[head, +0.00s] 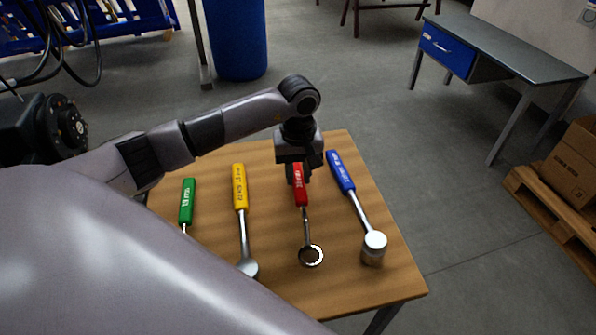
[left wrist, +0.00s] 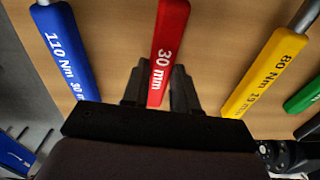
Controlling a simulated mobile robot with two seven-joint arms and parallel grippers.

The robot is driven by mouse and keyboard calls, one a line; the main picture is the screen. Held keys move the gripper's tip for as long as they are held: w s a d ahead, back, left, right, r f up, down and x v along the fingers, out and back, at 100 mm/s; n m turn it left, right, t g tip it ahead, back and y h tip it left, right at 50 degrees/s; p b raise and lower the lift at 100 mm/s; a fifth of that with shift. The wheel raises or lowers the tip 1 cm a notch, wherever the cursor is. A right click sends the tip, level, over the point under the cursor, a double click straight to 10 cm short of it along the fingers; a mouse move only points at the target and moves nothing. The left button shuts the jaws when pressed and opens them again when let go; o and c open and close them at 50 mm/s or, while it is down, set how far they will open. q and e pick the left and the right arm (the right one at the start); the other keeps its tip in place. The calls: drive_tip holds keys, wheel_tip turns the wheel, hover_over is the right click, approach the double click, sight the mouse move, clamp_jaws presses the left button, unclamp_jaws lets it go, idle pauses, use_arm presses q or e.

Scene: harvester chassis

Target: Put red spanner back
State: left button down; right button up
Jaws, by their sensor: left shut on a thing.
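The red spanner (head: 301,190) has a red handle, a steel shaft and a ring end. It is over the wooden table (head: 345,225), between the yellow-handled and blue-handled tools. My left gripper (head: 297,178) is at the upper part of the red handle and shut on it. In the left wrist view the red handle (left wrist: 167,60), marked 30 mm, runs between the two fingers of my left gripper (left wrist: 160,90). I cannot tell whether the spanner touches the table. My right gripper is not in view.
A blue-handled tool (head: 341,172) lies just right of the red one. A yellow-handled tool (head: 239,187) and a green-handled tool (head: 187,201) lie to the left. A desk (head: 510,55), a blue barrel (head: 237,40) and a cardboard box (head: 575,160) stand beyond the table.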

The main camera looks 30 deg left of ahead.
use_arm(q)
drive_tip(key=c, duration=0.8)
unclamp_jaws()
wheel_tip(320, 180, up, 7)
drive_tip(key=shift+r, duration=0.15)
drive_tip(key=shift+s, duration=0.1)
